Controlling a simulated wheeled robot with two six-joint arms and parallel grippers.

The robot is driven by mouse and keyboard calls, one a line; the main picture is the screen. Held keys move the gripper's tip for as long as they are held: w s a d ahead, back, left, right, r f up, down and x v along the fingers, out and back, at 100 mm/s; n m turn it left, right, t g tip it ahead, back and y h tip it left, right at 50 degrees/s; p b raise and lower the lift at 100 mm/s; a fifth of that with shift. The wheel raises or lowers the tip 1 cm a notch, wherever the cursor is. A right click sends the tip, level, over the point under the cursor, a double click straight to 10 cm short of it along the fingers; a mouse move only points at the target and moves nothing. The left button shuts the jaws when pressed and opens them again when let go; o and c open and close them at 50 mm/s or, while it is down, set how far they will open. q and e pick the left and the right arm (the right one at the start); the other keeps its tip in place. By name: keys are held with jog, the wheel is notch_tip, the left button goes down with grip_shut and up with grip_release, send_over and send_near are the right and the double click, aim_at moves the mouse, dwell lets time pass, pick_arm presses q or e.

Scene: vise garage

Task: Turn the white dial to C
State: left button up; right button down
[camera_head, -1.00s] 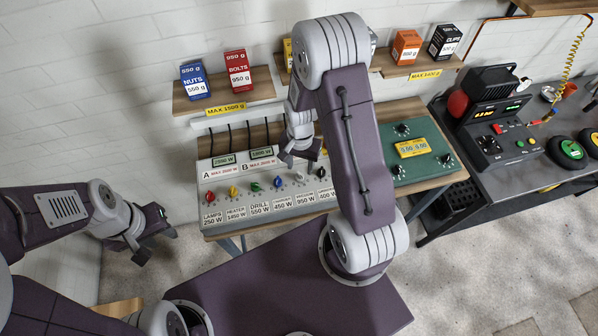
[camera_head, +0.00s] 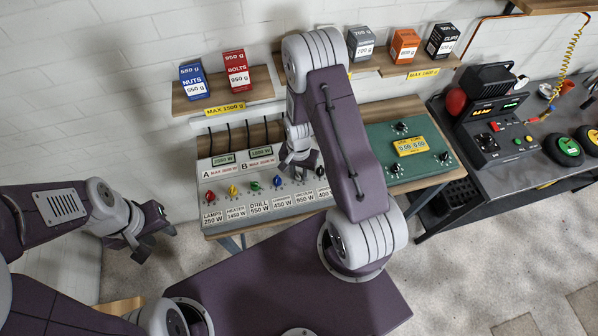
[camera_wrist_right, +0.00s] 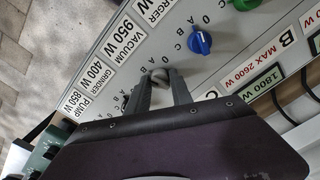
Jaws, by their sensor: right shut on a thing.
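The white dial (camera_wrist_right: 160,77) sits on the sloped panel (camera_head: 208,192), right of the blue dial (camera_head: 277,181) in the head view. My right gripper (camera_wrist_right: 161,88) is shut on the white dial, one finger on each side of it. In the head view my right gripper (camera_head: 291,164) hides most of the white dial. Letters 0, A, B and C are printed by the dials, but I cannot tell which one the white dial points at. My left gripper (camera_head: 150,246) is open and empty, left of the panel.
Red, yellow and green dials (camera_head: 255,186) stand further left on the panel; a black dial (camera_head: 320,171) stands to the right. A green box (camera_head: 430,163) with a yellow display is right of the panel. Shelves with small boxes (camera_head: 236,72) hang above.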

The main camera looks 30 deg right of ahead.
jog(key=shift+n, duration=0.4)
jog(key=n, duration=0.2)
jog(key=shift+n+b, duration=0.35)
jog(key=shift+n, duration=0.05)
jog(key=shift+w+n, duration=0.1)
jog(key=shift+n, duration=2)
jog(key=c, duration=1.1)
grip_release()
jog(key=shift+b, duration=0.3)
jog(key=shift+c, duration=0.2)
jog(key=shift+r, duration=0.15)
